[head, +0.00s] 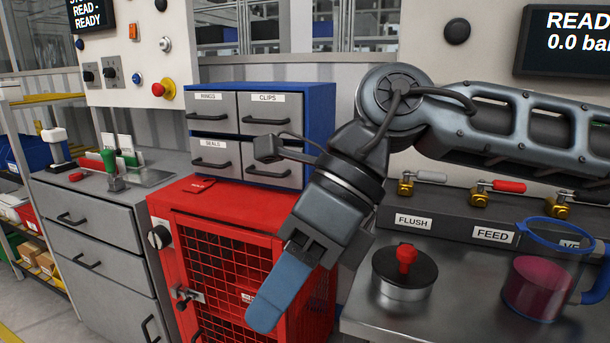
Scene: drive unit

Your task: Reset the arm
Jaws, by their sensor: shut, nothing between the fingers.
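My arm reaches in from the right edge and bends down at a round joint near the middle. My gripper (268,312) hangs down and to the left, its blue fingers together and empty. It is in front of the red mesh cabinet (187,222) and covers part of its door. The fingers look apart from the cabinet, though the exact gap cannot be told.
A blue-framed drawer unit (318,105) stands on the red cabinet. Grey drawers (95,222) are at left. On the right counter are a lidded pot with a red knob (405,275), a blue-rimmed jug (540,285) and several small valves (480,193). A control panel (150,50) is behind.

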